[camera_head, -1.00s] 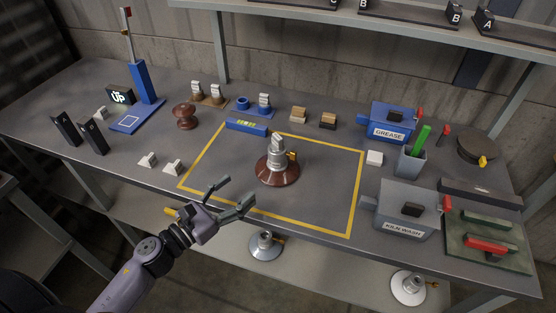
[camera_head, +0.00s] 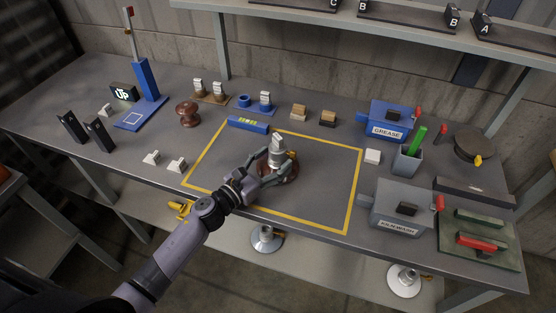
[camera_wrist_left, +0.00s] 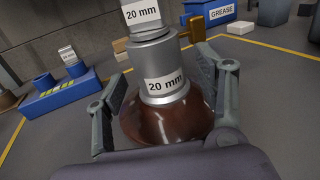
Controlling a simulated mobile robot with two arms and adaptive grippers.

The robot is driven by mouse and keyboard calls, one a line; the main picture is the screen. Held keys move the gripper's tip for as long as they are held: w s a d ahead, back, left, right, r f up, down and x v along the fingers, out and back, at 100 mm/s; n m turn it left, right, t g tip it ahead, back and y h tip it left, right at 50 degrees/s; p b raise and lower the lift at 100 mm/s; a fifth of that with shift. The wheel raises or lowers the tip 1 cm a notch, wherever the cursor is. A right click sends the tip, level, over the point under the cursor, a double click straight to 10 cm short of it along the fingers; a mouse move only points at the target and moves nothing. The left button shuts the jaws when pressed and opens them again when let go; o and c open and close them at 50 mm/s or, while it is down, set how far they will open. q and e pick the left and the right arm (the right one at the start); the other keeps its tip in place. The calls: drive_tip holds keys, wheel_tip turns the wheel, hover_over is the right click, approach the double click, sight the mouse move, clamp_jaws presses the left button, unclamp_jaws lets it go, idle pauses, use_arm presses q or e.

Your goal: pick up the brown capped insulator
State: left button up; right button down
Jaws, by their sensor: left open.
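The brown capped insulator (camera_head: 289,174) stands upright inside the yellow taped rectangle on the bench. It has a brown skirted base and a grey metal cap (camera_head: 278,146). In the left wrist view the insulator's brown base (camera_wrist_left: 165,122) and grey cap (camera_wrist_left: 158,65), with "20 mm" labels, fill the middle. My left gripper (camera_head: 271,168) is open, with one finger on each side of the insulator. In the wrist view, gaps show between the fingers (camera_wrist_left: 160,95) and the cap. The lower front of the base is hidden by my gripper. My right gripper is not in view.
A blue level block (camera_head: 248,125) lies behind the insulator, and a brown knob-shaped piece (camera_head: 188,114) stands to the left. The blue grease box (camera_head: 389,121) and grey wash box (camera_head: 401,207) stand to the right. The taped area right of the insulator is clear.

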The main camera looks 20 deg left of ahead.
use_arm(q)
drive_tip(key=shift+s, duration=0.1)
clamp_jaws()
idle(0.8)
drive_tip(key=shift+r, duration=0.15)
